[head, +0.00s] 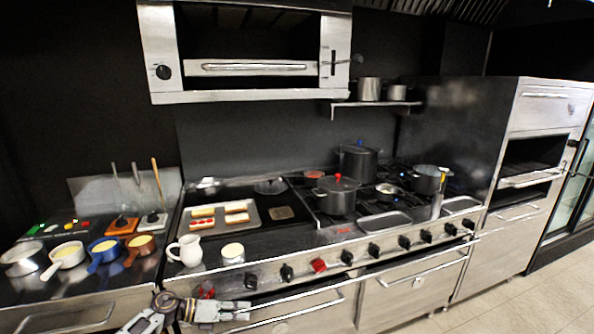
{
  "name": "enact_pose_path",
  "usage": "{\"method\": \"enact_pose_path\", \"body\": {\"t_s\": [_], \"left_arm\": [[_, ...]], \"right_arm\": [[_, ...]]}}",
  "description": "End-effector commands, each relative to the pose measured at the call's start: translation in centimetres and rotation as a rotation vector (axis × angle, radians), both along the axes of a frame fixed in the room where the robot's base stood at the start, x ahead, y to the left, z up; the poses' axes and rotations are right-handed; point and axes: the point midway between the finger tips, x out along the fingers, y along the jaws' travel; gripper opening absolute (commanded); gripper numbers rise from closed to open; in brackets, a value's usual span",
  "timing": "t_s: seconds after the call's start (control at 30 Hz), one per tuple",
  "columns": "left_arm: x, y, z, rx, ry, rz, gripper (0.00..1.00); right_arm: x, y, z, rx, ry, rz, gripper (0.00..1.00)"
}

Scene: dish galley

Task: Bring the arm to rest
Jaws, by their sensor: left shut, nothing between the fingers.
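My left gripper (246,310) is at the bottom of the head view, left of centre, with its fingers pointing right. It is shut and empty. It is in front of the stove's front panel, below the counter edge, near a white cup (233,254) with pale contents and a white pitcher (187,250). I cannot tell whether it touches the stove front. My right gripper is out of view.
A tray (252,222) of food lies on the griddle. Pots stand on the burners, including one with a red knob (337,195). Several small pans, one blue (103,249), crowd the left counter. Stove knobs (287,273) stick out in front. Floor (535,300) shows at lower right.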

Motion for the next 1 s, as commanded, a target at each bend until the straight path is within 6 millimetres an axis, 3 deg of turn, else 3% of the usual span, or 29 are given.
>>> {"method": "enact_pose_path", "body": {"t_s": [0.23,0.47,0.77,1.0], "left_arm": [[1.4,2.0,-7.3,-0.294,0.303,0.392,0.0],[0.2,5.8,-16.2,-0.52,0.594,0.767,0.0],[-5.2,10.2,-27.2,-0.708,0.894,1.166,0.0],[-11.7,12.6,-35.0,-0.811,1.092,1.453,0.0]], "right_arm": [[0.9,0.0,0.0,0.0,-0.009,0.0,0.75],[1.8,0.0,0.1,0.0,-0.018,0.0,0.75],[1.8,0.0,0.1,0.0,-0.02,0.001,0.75],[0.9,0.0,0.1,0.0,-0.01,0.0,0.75]]}}
